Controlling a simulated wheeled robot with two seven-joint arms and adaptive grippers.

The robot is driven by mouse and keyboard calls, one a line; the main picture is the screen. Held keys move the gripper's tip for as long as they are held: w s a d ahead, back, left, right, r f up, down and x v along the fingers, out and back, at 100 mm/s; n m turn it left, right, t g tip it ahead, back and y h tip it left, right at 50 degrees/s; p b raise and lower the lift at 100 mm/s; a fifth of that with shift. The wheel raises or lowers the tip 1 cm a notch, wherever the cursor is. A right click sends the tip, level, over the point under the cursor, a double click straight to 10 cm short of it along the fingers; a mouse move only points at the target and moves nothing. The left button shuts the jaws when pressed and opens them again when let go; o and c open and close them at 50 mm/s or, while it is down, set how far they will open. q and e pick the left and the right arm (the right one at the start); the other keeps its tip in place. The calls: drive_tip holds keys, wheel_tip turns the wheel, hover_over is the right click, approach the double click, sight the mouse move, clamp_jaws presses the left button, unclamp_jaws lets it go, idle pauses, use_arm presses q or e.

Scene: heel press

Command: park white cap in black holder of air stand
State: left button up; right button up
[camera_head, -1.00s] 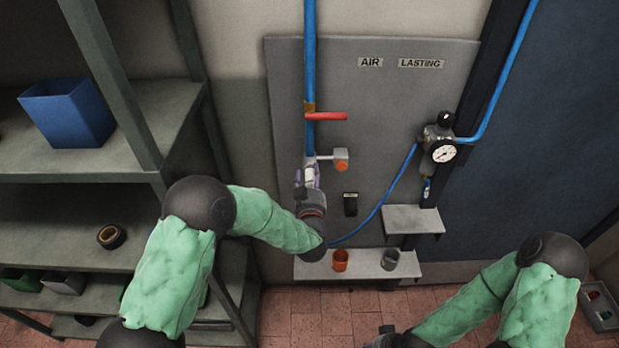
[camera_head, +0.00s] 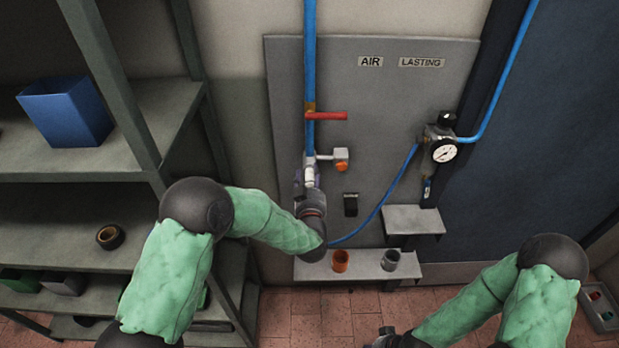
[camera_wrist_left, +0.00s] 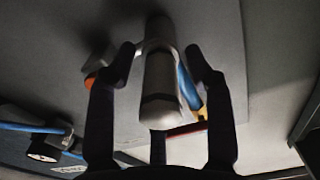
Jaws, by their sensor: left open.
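A pale cylindrical piece, which looks like the white cap (camera_wrist_left: 160,65), stands between the fingers of my left gripper (camera_wrist_left: 160,62) in the left wrist view. The fingers sit apart on either side of it, open and not closed on it. In the head view my left gripper (camera_head: 307,184) is at the lower end of the blue pipe, where a bit of white (camera_head: 310,168) shows; the arm hides much of it. A small black piece (camera_head: 351,204), possibly the black holder, is on the grey panel to the right. My right gripper (camera_head: 384,339) is barely visible at the bottom edge.
A red lever (camera_head: 326,116) and a valve with an orange knob (camera_head: 342,160) are beside the pipe. A ledge (camera_head: 312,269) carries an orange cup (camera_head: 340,260) and a grey cup (camera_head: 390,259). A gauge (camera_head: 444,151) and blue hose are at right, shelves at left.

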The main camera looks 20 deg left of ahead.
use_arm(q)
clamp_jaws()
drive_tip(key=shift+p+v, duration=0.35)
drive_tip(key=shift+v, duration=2.6)
drive_tip(key=shift+s+d, duration=0.15)
drive_tip(key=shift+s, duration=0.1)
drive_tip(key=w+d+f+b, duration=0.2)
drive_tip(key=d+f+b, duration=0.5)
drive_tip(key=f, duration=0.5)
drive_tip(key=w+d+f+b, duration=0.2)
drive_tip(key=d+f+b, duration=0.5)
drive_tip(key=f+b, duration=0.3)
drive_tip(key=shift+d+f+b, duration=0.2)
drive_tip(key=shift+f+b, duration=0.15)
drive_tip(key=shift+f, duration=0.55)
idle(0.5)
drive_tip(key=shift+w, duration=0.25)
